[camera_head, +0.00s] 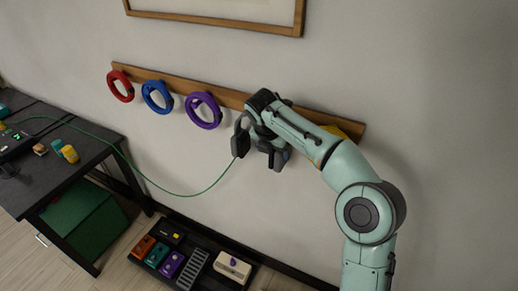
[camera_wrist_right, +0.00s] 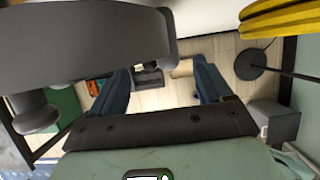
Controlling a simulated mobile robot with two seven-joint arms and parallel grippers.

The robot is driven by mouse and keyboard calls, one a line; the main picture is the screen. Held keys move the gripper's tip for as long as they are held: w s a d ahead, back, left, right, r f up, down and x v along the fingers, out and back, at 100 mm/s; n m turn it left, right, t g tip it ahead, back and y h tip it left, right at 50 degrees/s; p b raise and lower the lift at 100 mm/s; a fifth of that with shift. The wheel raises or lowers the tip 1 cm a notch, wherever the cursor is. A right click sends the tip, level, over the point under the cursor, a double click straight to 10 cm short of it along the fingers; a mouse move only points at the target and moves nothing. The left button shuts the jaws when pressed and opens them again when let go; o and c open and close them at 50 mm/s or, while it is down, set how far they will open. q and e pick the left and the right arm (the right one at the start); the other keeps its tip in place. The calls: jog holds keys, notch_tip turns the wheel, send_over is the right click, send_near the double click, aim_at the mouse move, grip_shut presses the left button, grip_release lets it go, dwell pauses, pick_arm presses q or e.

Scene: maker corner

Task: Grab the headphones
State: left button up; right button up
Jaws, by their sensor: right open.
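The dark headphones (camera_head: 240,138) hang near the wooden wall rack, to the right of the purple coil, with a green cable running from them towards the desk. Their large dark curved part also fills the upper left of the right wrist view (camera_wrist_right: 90,45), very close to the camera. My right gripper (camera_head: 272,152) is beside them, just to their right. In the right wrist view its two blue fingers (camera_wrist_right: 162,82) are spread apart with nothing between them. My arm and gripper hide part of the rack and perhaps part of the headphones. I cannot tell whether they touch. My left gripper is not in view.
Red (camera_head: 120,86), blue (camera_head: 157,97) and purple (camera_head: 203,110) coils hang on the wooden rack (camera_head: 232,96). A yellow coil (camera_wrist_right: 282,20) hangs right of my gripper. A dark desk (camera_head: 70,160) stands left. A pedal tray (camera_head: 190,250) lies on the floor below.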

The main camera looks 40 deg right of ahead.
aim_at(276, 152)
jog(key=x, duration=0.5)
jog(key=shift+d+r+b, duration=0.1)
jog(key=shift+d+b, duration=0.1)
jog(key=shift+b, duration=0.2)
jog(key=shift+c, duration=0.4)
jog(key=shift+r, duration=0.1)
jog(key=c, duration=1.1)
jog(key=shift+c, duration=0.2)
